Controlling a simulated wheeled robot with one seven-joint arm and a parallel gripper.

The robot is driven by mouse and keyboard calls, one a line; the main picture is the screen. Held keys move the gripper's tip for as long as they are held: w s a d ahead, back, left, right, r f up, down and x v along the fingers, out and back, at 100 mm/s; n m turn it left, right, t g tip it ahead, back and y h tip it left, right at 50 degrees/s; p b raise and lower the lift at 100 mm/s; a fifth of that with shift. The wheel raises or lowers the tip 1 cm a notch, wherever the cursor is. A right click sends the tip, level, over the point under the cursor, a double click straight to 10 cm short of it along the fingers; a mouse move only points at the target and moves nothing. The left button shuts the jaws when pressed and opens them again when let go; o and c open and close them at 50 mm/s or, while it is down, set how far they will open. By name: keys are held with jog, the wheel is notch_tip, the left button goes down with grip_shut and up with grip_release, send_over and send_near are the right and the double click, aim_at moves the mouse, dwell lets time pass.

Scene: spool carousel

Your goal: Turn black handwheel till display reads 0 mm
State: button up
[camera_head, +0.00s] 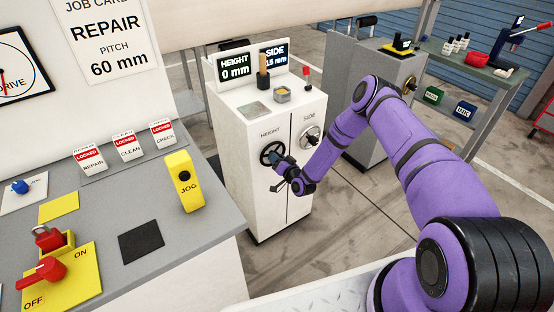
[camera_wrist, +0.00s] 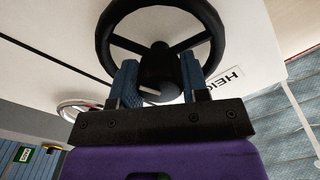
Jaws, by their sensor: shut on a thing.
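The black handwheel (camera_head: 270,149) is on the front of the white cabinet (camera_head: 235,172), under the label HEIGHT. In the wrist view the black handwheel (camera_wrist: 106,22) fills the top, with its rim, spokes and dark hub showing. My gripper (camera_head: 283,166) is at the wheel. In the wrist view my gripper (camera_wrist: 158,82) has its two blue fingers on either side of the dark hub, shut on it. The HEIGHT display (camera_head: 235,67) on top of the cabinet reads 0 mm.
The SIDE display (camera_head: 274,55) seems to read 15 mm, its first digit partly hidden. A light handwheel (camera_head: 309,137) labelled SIDE sits right of the black one. A grey counter (camera_head: 150,215) with a yellow JOG control (camera_head: 184,180) stands at left. Floor between cabinets is clear.

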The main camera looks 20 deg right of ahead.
jog(key=shift+m, duration=0.5)
jog(key=o, duration=0.9)
jog(key=shift+s, duration=0.1)
jog(key=v, duration=1)
jog(key=shift+s+d, duration=0.15)
jog(key=shift+s, duration=0.15)
